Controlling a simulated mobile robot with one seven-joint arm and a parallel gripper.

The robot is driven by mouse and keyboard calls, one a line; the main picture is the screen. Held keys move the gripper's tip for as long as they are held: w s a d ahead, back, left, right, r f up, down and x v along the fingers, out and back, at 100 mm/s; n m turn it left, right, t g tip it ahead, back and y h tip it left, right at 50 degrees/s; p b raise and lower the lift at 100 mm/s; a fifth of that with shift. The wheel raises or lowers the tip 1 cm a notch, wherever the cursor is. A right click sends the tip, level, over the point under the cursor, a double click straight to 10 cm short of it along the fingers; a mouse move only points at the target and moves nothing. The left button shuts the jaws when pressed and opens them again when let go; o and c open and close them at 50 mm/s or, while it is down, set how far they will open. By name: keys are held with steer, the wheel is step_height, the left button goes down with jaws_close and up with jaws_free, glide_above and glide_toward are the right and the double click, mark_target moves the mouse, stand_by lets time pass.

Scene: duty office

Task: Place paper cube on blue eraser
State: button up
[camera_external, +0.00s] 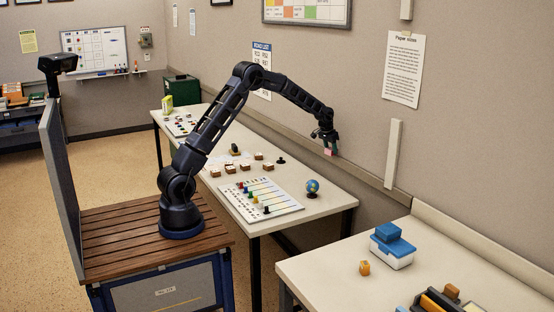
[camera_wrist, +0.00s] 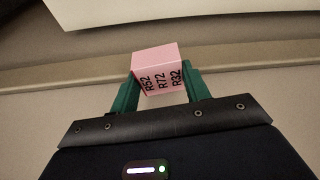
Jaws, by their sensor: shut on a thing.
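A pink paper cube (camera_wrist: 160,72) with black printing such as "R52" and "R72" sits between the green fingers of my gripper (camera_wrist: 159,85) in the wrist view. The fingers are shut on its two sides. In the external view, my gripper (camera_external: 328,142) is held high beyond the far table's right edge, with the pink cube (camera_external: 328,152) below it. On the near right table, a blue block (camera_external: 388,231) that may be the blue eraser lies on a white box with a blue lid (camera_external: 393,250). My gripper is well apart from it, farther back and to the left.
A small orange item (camera_external: 365,268) stands in front of the box. A dark organizer (camera_external: 437,301) is at the near table's front. The far table (camera_external: 335,203) holds a board with coloured pieces (camera_external: 262,200), a small globe (camera_external: 312,187) and several small blocks. A wall runs behind both tables.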

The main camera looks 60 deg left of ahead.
steer(key=s+d+r+m+h, duration=0.1)
steer(key=s+d+r+m, duration=0.15)
steer(key=d, duration=1.15)
steer(key=s+d+r+m, duration=0.15)
steer(key=d+r, duration=0.25)
steer(key=d, duration=1.1)
steer(key=s+d+r+m+h, duration=0.15)
steer(key=d+r, duration=0.25)
steer(key=d, duration=1)
step_height(320, 180, up, 12)
steer(key=m+g, duration=0.1)
steer(key=m, duration=0.4)
glide_above(391, 228)
steer(key=s, duration=0.1)
steer(key=f, duration=1.3)
steer(key=a+f, duration=0.1)
steer(key=f, duration=0.5)
steer(key=shift+f, duration=0.35)
steer(key=shift+f, duration=0.1)
steer(key=o, duration=1)
